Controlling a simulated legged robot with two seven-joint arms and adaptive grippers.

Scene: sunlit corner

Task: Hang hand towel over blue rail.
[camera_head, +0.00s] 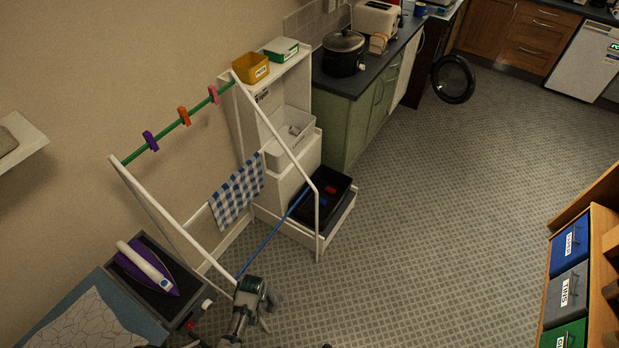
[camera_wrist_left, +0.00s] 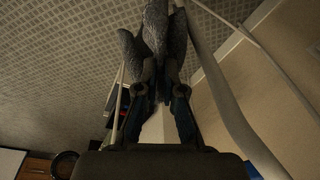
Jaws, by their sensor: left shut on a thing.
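The blue rail (camera_head: 270,240) is the low front bar of a white drying rack (camera_head: 167,218), running from beside my left gripper up to the right. My left gripper (camera_head: 264,300) is at the rail's near end, low in the head view. In the left wrist view its fingers (camera_wrist_left: 155,92) are shut on bunched grey cloth (camera_wrist_left: 153,35), which looks like the hand towel. In the head view the cloth is mostly hidden by the gripper, and I cannot tell whether it touches the rail. My right gripper is not in view.
A blue-white checked cloth (camera_head: 238,194) hangs on the rack's back rail. The green top rail (camera_head: 168,133) carries purple, orange and pink pegs. A purple iron (camera_head: 148,268) lies in a dark tray at lower left. A black crate (camera_head: 335,190) stands behind the rack's right side.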

